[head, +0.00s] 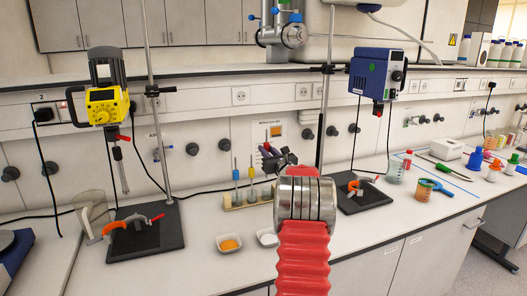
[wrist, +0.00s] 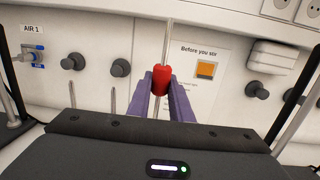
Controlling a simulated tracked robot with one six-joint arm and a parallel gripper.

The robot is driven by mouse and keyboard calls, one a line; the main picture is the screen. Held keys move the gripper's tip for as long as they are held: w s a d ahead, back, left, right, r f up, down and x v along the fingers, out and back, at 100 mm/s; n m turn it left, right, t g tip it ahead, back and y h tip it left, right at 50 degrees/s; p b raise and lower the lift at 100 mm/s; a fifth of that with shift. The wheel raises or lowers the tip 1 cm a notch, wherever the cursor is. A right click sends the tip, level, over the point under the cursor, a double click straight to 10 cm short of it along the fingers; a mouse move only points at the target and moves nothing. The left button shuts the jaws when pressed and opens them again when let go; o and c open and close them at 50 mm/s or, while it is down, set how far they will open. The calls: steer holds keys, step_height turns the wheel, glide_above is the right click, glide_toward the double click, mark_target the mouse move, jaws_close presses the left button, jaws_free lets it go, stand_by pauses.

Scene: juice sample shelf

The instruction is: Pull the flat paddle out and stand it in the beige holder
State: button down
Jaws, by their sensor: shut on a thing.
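My gripper (wrist: 161,84) is shut on a red grip (wrist: 161,79), with a purple finger on each side. A thin rod (wrist: 165,40) rises from the grip, nearly upright. The lower end is hidden, so I cannot tell whether this is the flat paddle or whether it touches the holder. In the head view my gripper (head: 270,156) is above the right part of the beige holder (head: 234,205), partly hidden by my wrist. A yellow-gripped rod (head: 236,174) and a blue-gripped rod (head: 252,172) stand upright in the holder.
A yellow stirrer (head: 103,103) on a stand is at left, with a clear beaker (head: 91,209) by its base. A blue stirrer (head: 377,72) stands at right. Two small dishes, one with orange contents (head: 230,244), sit in front of the holder. Bottles and tools crowd the far right.

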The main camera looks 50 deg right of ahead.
steer(key=shift+f, duration=1.8)
steer(key=shift+s, duration=0.1)
steer(key=shift+f, duration=3)
stand_by(1.3)
steer(key=c, duration=1.5)
jaws_free()
steer(key=shift+a, duration=0.1)
steer(key=shift+s, duration=0.1)
